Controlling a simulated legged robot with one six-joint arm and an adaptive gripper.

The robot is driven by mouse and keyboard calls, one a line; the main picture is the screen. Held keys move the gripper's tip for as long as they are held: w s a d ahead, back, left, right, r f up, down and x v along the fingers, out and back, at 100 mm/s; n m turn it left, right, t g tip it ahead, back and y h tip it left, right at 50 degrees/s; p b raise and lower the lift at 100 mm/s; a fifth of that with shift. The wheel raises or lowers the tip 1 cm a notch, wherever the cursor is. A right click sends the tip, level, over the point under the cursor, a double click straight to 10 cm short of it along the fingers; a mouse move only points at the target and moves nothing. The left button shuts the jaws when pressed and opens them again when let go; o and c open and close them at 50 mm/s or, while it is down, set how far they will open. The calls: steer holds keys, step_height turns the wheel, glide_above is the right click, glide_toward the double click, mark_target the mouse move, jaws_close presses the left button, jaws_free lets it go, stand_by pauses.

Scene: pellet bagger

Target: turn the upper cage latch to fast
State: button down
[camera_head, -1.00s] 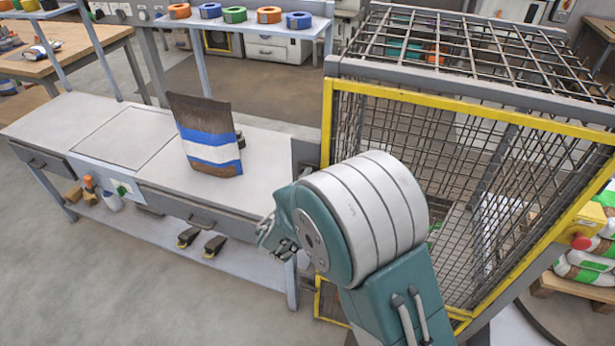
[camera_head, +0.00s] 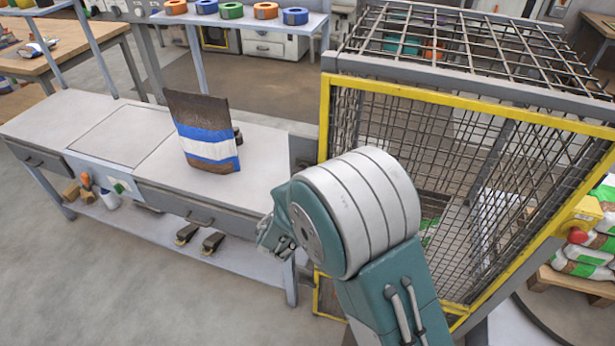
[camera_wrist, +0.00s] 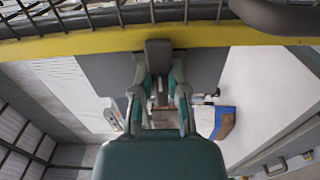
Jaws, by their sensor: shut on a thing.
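My gripper (camera_wrist: 160,80) shows in the wrist view with its two teal fingers on either side of a dark grey latch (camera_wrist: 158,54). It is shut on the latch, which lies against the yellow frame bar (camera_wrist: 90,42) of the cage. A wider grey plate shows behind the fingers. In the head view the cage (camera_head: 324,115) stands at the right with its yellow door frame and dark mesh. My arm's large joint covers part of the cage's left front there, and I cannot make out the latch in that view.
A workbench (camera_head: 60,115) left of the cage carries an upright brown, white and blue bag (camera_head: 205,150). A yellow box with a red button (camera_head: 578,225) sits at the cage's right. Stacked bags (camera_head: 585,262) lie on a pallet beyond. Open floor lies at lower left.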

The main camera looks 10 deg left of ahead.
steer(key=shift+w, duration=0.15)
steer(key=c, duration=0.7)
jaws_free()
steer(key=shift+f, duration=0.1)
steer(key=shift+o, duration=0.2)
steer(key=shift+w, duration=0.15)
steer(key=s+a, duration=0.1)
steer(key=s, duration=1.1)
